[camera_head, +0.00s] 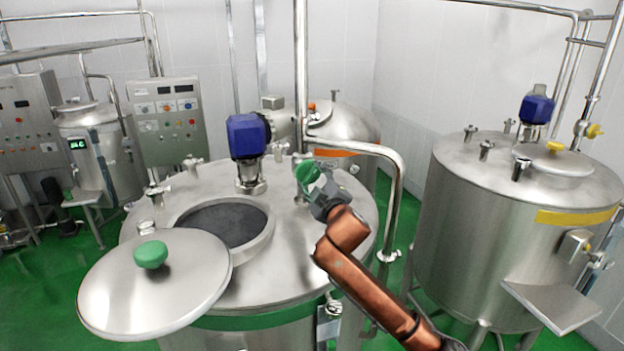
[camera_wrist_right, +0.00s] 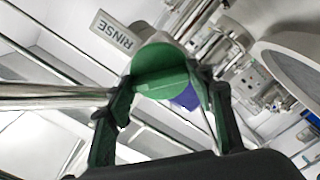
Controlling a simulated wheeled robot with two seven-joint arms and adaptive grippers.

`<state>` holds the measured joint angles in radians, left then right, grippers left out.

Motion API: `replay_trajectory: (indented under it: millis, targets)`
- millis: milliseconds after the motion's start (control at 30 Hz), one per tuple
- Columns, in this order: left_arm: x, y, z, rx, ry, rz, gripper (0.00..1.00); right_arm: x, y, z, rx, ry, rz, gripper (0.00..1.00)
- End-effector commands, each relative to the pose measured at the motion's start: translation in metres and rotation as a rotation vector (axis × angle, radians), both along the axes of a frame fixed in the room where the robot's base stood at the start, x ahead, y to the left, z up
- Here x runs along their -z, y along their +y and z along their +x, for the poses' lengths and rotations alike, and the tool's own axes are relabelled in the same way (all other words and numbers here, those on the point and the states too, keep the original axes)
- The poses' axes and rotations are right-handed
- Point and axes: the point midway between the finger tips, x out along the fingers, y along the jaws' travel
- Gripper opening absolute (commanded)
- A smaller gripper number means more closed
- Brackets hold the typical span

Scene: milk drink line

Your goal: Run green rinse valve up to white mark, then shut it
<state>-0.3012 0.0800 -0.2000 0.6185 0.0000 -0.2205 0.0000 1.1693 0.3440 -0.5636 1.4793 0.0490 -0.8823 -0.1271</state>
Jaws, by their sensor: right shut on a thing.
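The green rinse valve (camera_head: 306,172) sits on piping above the lid of the middle steel tank (camera_head: 310,235). My right gripper (camera_head: 313,187) is shut on the valve's green round handle. In the right wrist view the handle (camera_wrist_right: 160,70) lies between the two fingers of the gripper (camera_wrist_right: 157,88). A label reading RINSE (camera_wrist_right: 117,32) shows behind it. The tank's round opening (camera_head: 225,222) is uncovered and dark inside. I cannot make out a white mark or any liquid level. My left gripper is not in view.
A steel lid with a green knob (camera_head: 150,255) sits swung aside at the tank's front left. A blue motor (camera_head: 246,136) stands on the tank behind the opening. A bent steel pipe (camera_head: 398,195) runs close to my right arm. Another tank (camera_head: 480,240) stands at the right.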

Motion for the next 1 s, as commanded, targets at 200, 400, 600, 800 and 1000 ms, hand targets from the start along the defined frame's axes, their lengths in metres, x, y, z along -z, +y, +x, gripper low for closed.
replay_trajectory:
  millis: [200, 400, 600, 800, 1000]
  targets:
    - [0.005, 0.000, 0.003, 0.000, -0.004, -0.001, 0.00, 0.002, 0.001, 0.000, -0.002, 0.030, 0.088, 0.25]
    - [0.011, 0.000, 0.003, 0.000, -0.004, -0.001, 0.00, 0.003, 0.002, 0.000, -0.003, 0.079, 0.236, 0.25]
    - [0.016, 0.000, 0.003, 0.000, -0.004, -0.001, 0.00, 0.003, 0.002, 0.000, -0.002, 0.138, 0.417, 0.25]
    - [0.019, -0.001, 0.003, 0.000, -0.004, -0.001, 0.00, 0.003, 0.002, 0.000, -0.002, 0.195, 0.587, 0.25]
    - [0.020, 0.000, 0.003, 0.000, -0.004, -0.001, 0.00, 0.002, 0.001, 0.000, 0.000, 0.240, 0.725, 0.25]
